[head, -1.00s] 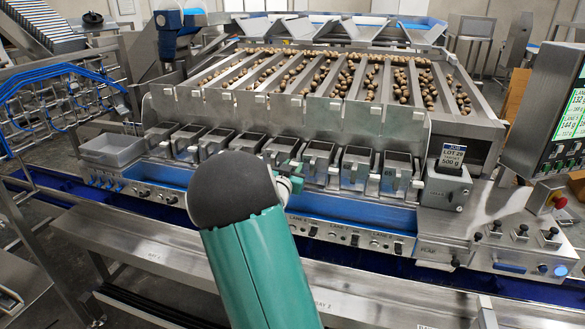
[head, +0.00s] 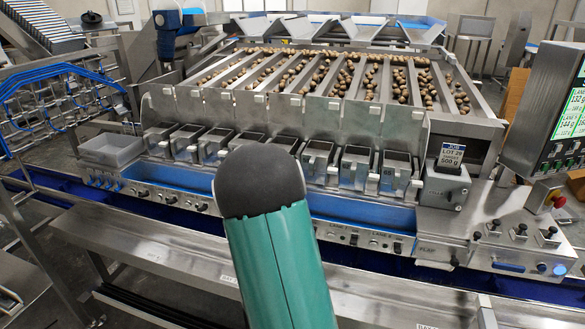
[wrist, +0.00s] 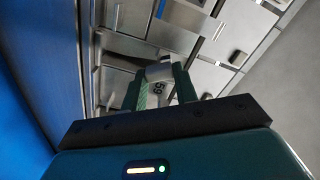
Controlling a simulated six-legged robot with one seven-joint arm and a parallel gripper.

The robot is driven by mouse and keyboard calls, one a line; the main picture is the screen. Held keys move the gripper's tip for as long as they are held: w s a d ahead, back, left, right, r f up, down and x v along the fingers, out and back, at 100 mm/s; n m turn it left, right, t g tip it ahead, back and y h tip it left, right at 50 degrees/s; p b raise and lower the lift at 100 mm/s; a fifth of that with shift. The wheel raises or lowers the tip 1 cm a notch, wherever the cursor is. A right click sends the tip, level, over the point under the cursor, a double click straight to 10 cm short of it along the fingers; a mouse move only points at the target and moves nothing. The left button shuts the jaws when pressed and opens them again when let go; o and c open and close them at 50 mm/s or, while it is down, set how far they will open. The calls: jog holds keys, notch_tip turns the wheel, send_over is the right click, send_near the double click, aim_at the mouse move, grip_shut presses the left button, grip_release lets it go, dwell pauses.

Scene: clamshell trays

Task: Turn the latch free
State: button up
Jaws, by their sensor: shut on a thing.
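In the wrist view my gripper (wrist: 165,92) has its two dark green fingers shut on a pale metal piece (wrist: 160,72), which looks like the latch. A dark number mark shows on or just behind it. The exact contact and how far the piece is turned are hard to see in the dim picture. In the head view my green arm with its dark rounded joint hides the gripper and the held piece. A row of metal weigh buckets (head: 355,172) runs along the front of the machine behind the arm.
Sloping lanes (head: 345,85) carry brown round items above the buckets. A blue trough (head: 365,213) and a steel front ledge (head: 130,237) lie below. A grey tray (head: 112,150) sits at left. A control box (head: 447,187) and a screen (head: 570,115) stand at right.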

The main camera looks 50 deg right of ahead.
jog(key=m, duration=0.6)
jog(key=shift+f, duration=0.15)
dwell(0.4)
jog(key=shift+a, duration=0.1)
jog(key=o, duration=1)
jog(key=v, duration=1.3)
jog(key=shift+s+a, duration=0.25)
